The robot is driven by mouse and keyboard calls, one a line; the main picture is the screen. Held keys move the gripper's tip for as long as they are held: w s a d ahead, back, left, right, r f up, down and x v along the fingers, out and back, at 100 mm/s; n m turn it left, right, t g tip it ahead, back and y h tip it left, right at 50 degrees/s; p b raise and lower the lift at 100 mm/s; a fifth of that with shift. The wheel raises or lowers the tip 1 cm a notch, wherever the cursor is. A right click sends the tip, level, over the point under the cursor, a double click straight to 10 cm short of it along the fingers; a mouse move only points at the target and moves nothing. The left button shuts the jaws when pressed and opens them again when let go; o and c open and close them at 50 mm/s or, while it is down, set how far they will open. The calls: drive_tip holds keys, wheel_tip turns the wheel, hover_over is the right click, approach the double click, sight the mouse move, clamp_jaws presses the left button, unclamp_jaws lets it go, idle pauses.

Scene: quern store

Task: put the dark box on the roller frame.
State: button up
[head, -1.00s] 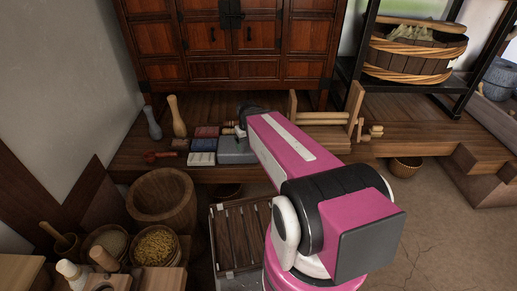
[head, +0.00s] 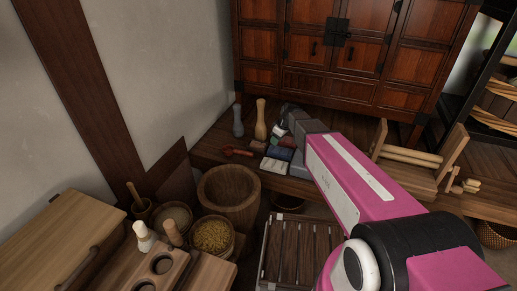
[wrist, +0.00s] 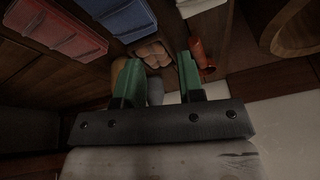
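I cannot tell surely which is the dark box. In the wrist view a red box (wrist: 60,25) and a blue box (wrist: 122,16) show at upper left. The roller frame (head: 420,158), wooden with pale rollers, stands right of my arm on the platform. My gripper (wrist: 158,65) is open, its green fingers apart with nothing seen held; it hovers by the boxes. My arm hides part of the platform.
A grey pestle (head: 238,121), a tan pestle (head: 261,119) and a red tool (head: 236,151) lie or stand left of the boxes. A wooden mortar (head: 229,196) and a slatted crate (head: 290,250) stand in front. A tall cabinet (head: 345,60) closes the back.

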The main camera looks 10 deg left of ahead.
sight(257, 146)
drive_tip(key=w+a+f+n, duration=0.1)
drive_tip(key=a, duration=0.2)
drive_tip(key=w+a+f+n, duration=0.1)
drive_tip(key=a+f, duration=0.1)
drive_tip(key=a, duration=0.1)
drive_tip(key=w+a+f+n+y, duration=0.1)
drive_tip(key=a+f, duration=0.1)
drive_tip(key=a, duration=0.1)
drive_tip(key=shift+w+a, duration=0.15)
drive_tip(key=shift+w, duration=0.05)
drive_tip(key=x, duration=0.4)
drive_tip(key=shift+w+f, duration=0.15)
drive_tip(key=shift+a+f, duration=0.1)
drive_tip(key=shift+f, duration=0.3)
drive_tip(key=shift+f, duration=0.25)
clamp_jaws()
